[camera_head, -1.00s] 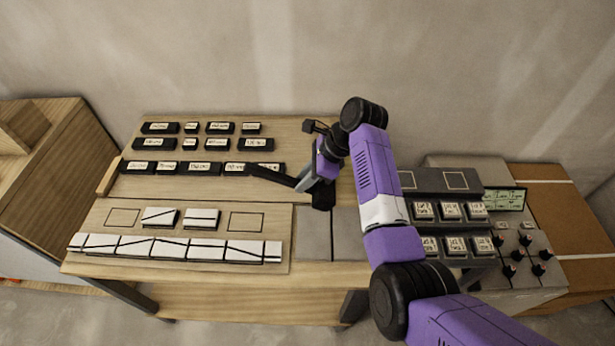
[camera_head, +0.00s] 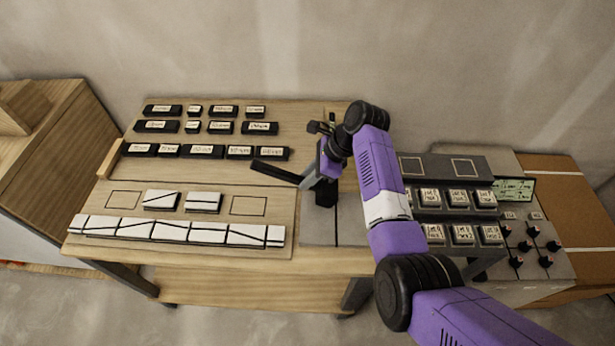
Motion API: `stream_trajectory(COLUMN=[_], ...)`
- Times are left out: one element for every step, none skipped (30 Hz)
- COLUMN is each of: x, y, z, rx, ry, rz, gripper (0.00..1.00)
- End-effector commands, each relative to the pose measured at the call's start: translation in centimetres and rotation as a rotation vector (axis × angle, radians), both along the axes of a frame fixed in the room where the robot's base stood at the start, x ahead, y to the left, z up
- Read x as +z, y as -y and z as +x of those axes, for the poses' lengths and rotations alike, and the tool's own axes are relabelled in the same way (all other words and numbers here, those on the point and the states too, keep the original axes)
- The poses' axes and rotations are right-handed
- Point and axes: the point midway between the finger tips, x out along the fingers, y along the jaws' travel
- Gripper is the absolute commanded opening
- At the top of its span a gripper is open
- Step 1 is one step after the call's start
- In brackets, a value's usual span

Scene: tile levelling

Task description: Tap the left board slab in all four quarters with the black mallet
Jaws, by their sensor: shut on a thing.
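Two grey slabs lie side by side on the wooden table, at the right of the tile panel. The left board slab (camera_head: 317,229) is partly hidden at its back by the mallet and my gripper. The black mallet's handle (camera_head: 273,170) sticks out to the left of my gripper (camera_head: 309,179). Its dark head (camera_head: 326,193) shows just below the gripper, over the back part of the left slab. I cannot tell whether the head touches the slab. My gripper is shut on the mallet. The right slab (camera_head: 351,230) is partly behind my arm.
Rows of black labelled blocks (camera_head: 203,151) stand at the back left. A panel with white tiles (camera_head: 190,232) lies at the front left. A grey console with several keys (camera_head: 458,197), knobs and a small green screen (camera_head: 515,189) stands at the right, close to my arm.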

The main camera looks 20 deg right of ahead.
Motion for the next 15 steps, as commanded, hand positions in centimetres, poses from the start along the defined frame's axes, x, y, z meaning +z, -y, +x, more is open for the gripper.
stream_trajectory(x=[1.5, 1.9, 2.3, 2.6, 3.0, 3.3, 3.5, 3.6, 3.7, 3.6, 3.6, 3.5, 3.5, 3.5, 3.5], y=[0.0, 0.0, 0.0, 0.0, 0.0, 0.0, 0.0, 0.0, 0.0, 0.0, 0.0, 0.0, 0.0, 0.0, 0.0], z=[0.1, 0.1, 0.1, 0.1, 0.1, 0.1, 0.1, 0.1, 0.1, 0.1, 0.1, 0.1, 0.1, 0.1, 0.1], rx=[0.000, 0.000, 0.000, 0.000, 0.001, 0.001, 0.001, 0.001, 0.001, 0.001, 0.001, 0.001, 0.001, 0.001, 0.001], ry=[0.002, 0.002, 0.002, 0.004, 0.003, 0.003, 0.003, 0.003, 0.002, 0.002, 0.002, 0.002, 0.002, 0.002, 0.002], rz=[0.000, 0.000, 0.000, 0.000, 0.000, 0.000, 0.000, 0.000, 0.000, 0.000, 0.000, 0.000, 0.000, 0.000, 0.000], gripper=[0.00, 0.00, 0.00, 0.00, 0.00, 0.00, 0.00, 0.00, 0.00, 0.00, 0.00, 0.00, 0.00, 0.00, 0.00])
